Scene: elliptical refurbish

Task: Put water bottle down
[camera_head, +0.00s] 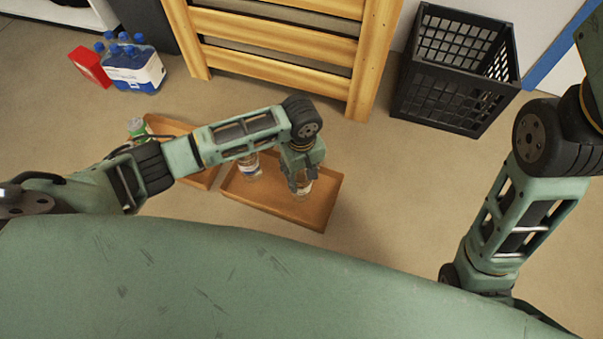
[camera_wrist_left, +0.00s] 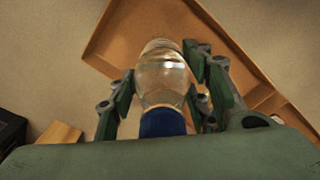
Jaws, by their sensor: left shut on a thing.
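My left gripper (camera_head: 303,178) reaches down at the right part of a brown open tray (camera_head: 325,204) on the floor. It is shut on a clear water bottle (camera_head: 304,187). In the left wrist view the bottle (camera_wrist_left: 162,72) stands out between the fingers (camera_wrist_left: 163,100), with a blue part at the gripper end. The tray (camera_wrist_left: 103,48) lies behind it in that view. I cannot tell whether the bottle touches the tray floor. A second clear bottle with a white and blue label (camera_head: 249,167) is in the tray's left part, partly hidden by my arm. My right gripper is out of view.
A second brown tray (camera_head: 166,125) adjoins on the left, with a green-topped object (camera_head: 138,129) beside it. A wooden slatted frame (camera_head: 275,65) stands behind. A black crate (camera_head: 448,95), a blue bottle pack (camera_head: 133,68) and a red box (camera_head: 90,66) stand around. Floor right of the tray is clear.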

